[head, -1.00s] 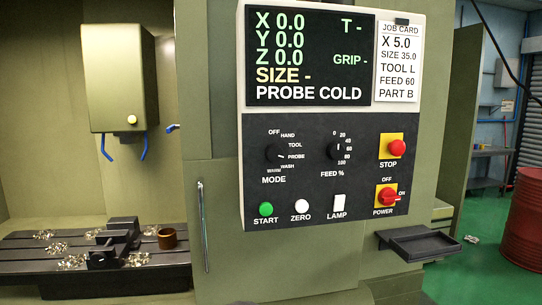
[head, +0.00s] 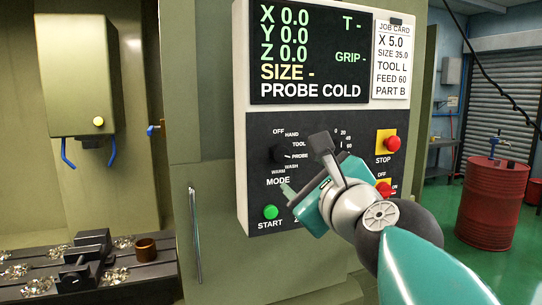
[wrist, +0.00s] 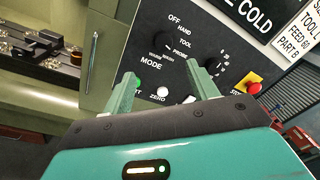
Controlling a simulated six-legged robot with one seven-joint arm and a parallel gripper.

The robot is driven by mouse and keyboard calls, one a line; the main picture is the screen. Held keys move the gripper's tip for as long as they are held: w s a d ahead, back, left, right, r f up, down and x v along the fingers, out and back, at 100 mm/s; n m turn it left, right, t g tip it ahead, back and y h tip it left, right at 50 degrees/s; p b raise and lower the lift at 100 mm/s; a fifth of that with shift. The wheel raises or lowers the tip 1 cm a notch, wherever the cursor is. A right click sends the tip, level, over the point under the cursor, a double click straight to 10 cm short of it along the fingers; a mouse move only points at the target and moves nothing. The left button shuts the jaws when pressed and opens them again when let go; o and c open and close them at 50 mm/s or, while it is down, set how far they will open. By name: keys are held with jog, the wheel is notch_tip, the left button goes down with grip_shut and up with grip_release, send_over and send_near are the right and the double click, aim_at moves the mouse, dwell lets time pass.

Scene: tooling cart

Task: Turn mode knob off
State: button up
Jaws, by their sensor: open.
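The mode knob (head: 277,155) is a dark round knob on the black control panel (head: 262,128), with its pointer toward PROBE. In the head view my gripper (head: 304,178) is to the knob's lower right and hides part of the panel. I see no contact with the knob.
The green START button (head: 270,212), red STOP button (head: 392,144) and red power switch (head: 383,187) are near my gripper. The feed knob (wrist: 213,66) sits right of the mode knob. A vertical door handle (head: 195,235) stands left of the panel.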

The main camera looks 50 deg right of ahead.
aim_at(281, 154)
jog(key=x, duration=1.4)
jog(key=shift+s+d, duration=0.15)
jog(key=shift+d, duration=0.15)
jog(key=c, duration=1)
